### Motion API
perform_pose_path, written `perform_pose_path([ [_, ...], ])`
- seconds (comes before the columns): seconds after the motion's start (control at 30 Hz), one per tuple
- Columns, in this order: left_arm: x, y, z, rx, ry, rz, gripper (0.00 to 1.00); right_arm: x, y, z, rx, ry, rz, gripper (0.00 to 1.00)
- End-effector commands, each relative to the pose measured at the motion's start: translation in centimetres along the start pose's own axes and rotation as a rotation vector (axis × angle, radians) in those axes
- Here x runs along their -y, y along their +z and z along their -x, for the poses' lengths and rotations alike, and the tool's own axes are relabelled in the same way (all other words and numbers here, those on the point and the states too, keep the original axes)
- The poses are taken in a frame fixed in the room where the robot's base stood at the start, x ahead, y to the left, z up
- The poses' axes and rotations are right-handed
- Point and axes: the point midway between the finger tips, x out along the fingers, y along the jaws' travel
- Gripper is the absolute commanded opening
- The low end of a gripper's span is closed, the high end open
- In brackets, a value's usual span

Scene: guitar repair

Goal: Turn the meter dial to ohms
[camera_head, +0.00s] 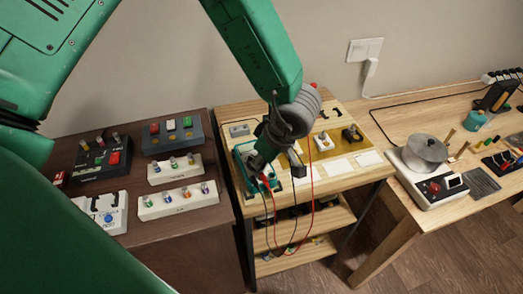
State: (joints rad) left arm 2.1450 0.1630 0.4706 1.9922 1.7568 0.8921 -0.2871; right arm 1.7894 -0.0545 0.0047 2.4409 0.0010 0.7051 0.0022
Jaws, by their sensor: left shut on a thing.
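The teal meter (242,152) lies on the left part of the middle wooden table. My left gripper (259,164) reaches down over it from above, with its fingertips at the meter's face. It is shut on what appears to be the meter's dial. The dial and its markings are hidden behind the fingers, so its setting cannot be read. Red and black leads (273,212) run from the meter and hang over the table's front edge. My right gripper is not in view.
Pale cards (340,165) and small parts lie right of the meter on the middle table (318,181). A dark table (180,228) at left holds pedals and knob boxes (180,200). A right bench (440,207) carries a device with a metal bowl (427,150). Shelves sit below.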

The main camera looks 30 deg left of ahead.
Motion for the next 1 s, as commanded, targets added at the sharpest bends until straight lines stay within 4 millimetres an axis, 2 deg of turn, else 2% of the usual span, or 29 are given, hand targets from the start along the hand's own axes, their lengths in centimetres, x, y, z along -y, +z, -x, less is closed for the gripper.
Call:
perform_pose_path([
  [0.13, -0.09, -0.05, 0.11, 0.000, -0.011, 0.029, 0.00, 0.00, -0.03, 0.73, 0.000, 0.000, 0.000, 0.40],
  [0.57, -0.12, -0.01, 0.01, 0.000, -0.015, 0.039, 0.00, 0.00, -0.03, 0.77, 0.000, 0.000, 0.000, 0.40],
  [0.6, -0.12, -0.01, 0.01, 0.000, -0.015, 0.039, 0.18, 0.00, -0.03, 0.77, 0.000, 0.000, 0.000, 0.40],
  [0.63, -0.12, -0.01, 0.01, 0.000, -0.015, 0.039, 0.29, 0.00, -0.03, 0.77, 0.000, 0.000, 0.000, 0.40],
  [0.67, -0.12, -0.01, 0.01, 0.000, -0.015, 0.039, 0.31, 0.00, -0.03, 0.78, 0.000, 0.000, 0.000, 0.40],
  [1.0, -0.15, 0.01, 0.23, 0.001, -0.015, 0.039, 0.31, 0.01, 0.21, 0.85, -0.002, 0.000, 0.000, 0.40],
])
